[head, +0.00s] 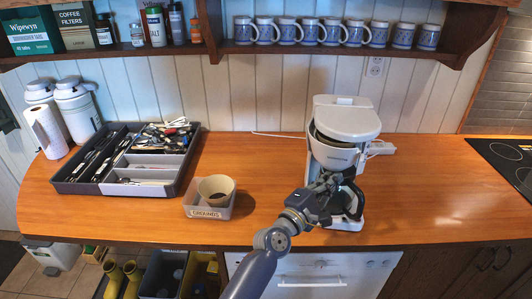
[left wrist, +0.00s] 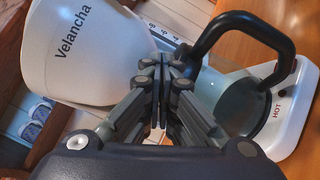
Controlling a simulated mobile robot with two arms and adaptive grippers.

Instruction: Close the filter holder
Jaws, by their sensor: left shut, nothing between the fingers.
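The white coffee maker (head: 347,118) stands on the counter right of centre. Its filter holder (head: 334,156), a white cone marked "Velancha", juts forward and left from under the top, with a dark gap along its upper rim. In the left wrist view the filter holder (left wrist: 85,55) fills the upper left. The carafe's black handle (left wrist: 245,30) arches at the right, above the white base marked HOT. My left gripper (head: 332,182) is shut and empty, just below the filter holder and in front of the carafe; its fingertips (left wrist: 160,65) look close to the cone, contact unclear. My right gripper is out of view.
A grounds box (head: 195,212) with a brown paper filter (head: 216,189) sits left of my arm. A grey utensil tray (head: 185,178) lies farther left. A shelf with several mugs (head: 287,31) hangs above. A black cooktop (head: 505,160) is at the right; counter between is clear.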

